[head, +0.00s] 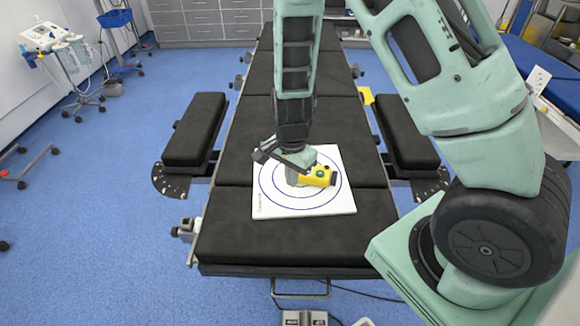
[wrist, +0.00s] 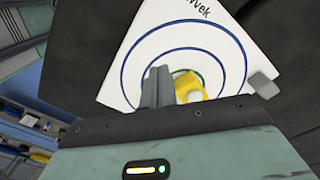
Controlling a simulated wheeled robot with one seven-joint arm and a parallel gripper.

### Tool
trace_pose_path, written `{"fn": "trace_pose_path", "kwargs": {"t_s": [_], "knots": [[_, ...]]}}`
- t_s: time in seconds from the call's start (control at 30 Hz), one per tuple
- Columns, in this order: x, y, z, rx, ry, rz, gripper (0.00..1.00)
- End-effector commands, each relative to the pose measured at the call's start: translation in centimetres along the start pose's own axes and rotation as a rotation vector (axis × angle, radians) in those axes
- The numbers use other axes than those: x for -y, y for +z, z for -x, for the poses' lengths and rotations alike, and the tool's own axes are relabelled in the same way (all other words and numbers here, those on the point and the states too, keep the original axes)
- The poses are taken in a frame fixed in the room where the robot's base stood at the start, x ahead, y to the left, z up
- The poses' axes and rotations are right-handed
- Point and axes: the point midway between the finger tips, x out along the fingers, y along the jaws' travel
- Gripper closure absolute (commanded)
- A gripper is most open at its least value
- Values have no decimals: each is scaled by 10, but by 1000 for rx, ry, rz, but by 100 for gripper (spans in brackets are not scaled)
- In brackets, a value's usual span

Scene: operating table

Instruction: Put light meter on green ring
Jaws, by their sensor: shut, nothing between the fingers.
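The light meter (head: 322,177) is a yellow device with a dark end, lying on the white target board (head: 334,205). In the wrist view the yellow meter (wrist: 186,82) shows a pale round dome and sits over the board's middle. A green arc of the green ring (wrist: 203,77) shows beside it; the rest of the ring is hidden. My gripper (head: 292,178) is low over the board, just left of the meter in the head view. Its fingers (wrist: 157,75) are together and empty beside the meter. Whether they touch it, I cannot tell.
The board has blue rings and lies on the black operating table (head: 300,240). Padded arm rests (head: 195,128) flank the table left and right (head: 403,132). The table pad in front of the board is clear. A yellow item (head: 366,96) shows farther back.

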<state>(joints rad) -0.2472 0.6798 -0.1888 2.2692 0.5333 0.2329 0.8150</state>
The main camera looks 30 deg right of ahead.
Motion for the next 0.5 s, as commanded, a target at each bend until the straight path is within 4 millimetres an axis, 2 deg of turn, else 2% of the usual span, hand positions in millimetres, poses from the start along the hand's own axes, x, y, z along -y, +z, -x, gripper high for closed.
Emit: {"fn": "trace_pose_path", "kwargs": {"t_s": [0.03, 0.2, 0.3, 0.5], "knots": [[-1, -1, -13, 1, 5, -2, 100], [-1, 0, -46, 3, 5, -2, 100], [0, -18, -42, 0, -2, -4, 100], [0, -36, -43, 1, -1, 0, 100]]}}
